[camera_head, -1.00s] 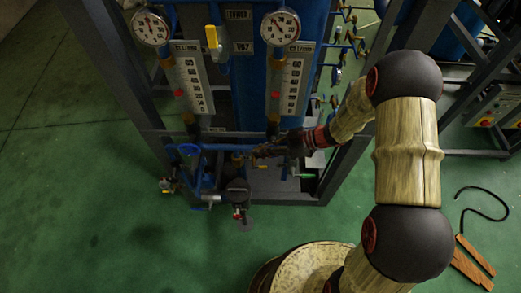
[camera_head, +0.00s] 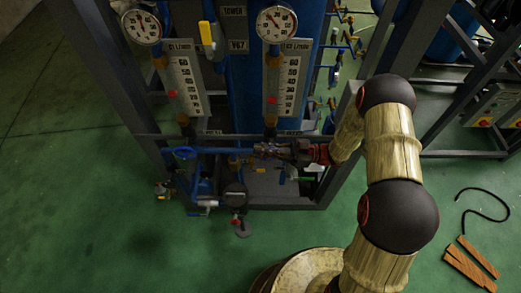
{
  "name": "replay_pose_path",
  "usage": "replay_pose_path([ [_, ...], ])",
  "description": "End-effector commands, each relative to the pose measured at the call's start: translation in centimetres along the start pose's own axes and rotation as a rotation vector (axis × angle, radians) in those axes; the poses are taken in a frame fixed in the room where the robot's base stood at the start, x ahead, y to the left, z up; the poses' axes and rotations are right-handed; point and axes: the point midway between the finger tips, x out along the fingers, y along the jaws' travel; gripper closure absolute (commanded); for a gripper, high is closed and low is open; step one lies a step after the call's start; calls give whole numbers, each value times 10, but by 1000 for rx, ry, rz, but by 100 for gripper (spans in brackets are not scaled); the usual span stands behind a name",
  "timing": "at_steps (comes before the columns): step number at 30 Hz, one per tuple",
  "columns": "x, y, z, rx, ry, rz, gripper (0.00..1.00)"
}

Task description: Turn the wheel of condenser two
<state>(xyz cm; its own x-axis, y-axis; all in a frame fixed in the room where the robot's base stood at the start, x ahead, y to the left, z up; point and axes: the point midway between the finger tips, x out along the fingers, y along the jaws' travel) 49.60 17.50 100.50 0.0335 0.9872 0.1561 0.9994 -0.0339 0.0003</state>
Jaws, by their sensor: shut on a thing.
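My gripper (camera_head: 264,150) reaches in from the right, under the right-hand flow gauge (camera_head: 285,85), at the level of the blue pipe. It is shut on a small part there, which I take to be the wheel of condenser two. The fingers hide most of that wheel, so its angle cannot be told. A second blue wheel (camera_head: 184,153) stands free to the left, below the left-hand flow gauge (camera_head: 186,88).
Round dials (camera_head: 276,24) sit above the gauges. A yellow-handled valve (camera_head: 207,33) is between them. The grey frame post (camera_head: 345,140) stands close to my arm. Pipes and valves (camera_head: 234,195) crowd the space below. Green floor is open at the left.

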Motion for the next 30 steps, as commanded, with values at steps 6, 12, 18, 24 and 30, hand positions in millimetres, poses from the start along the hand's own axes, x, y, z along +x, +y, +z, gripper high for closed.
replay_pose_path([
  [6,0,1,-1,-3,6,2,100],
  [12,0,1,-1,-3,6,2,100],
  [18,0,1,0,-2,5,1,81],
  [24,0,0,0,-1,5,1,73],
  [30,0,0,0,0,5,0,73],
])
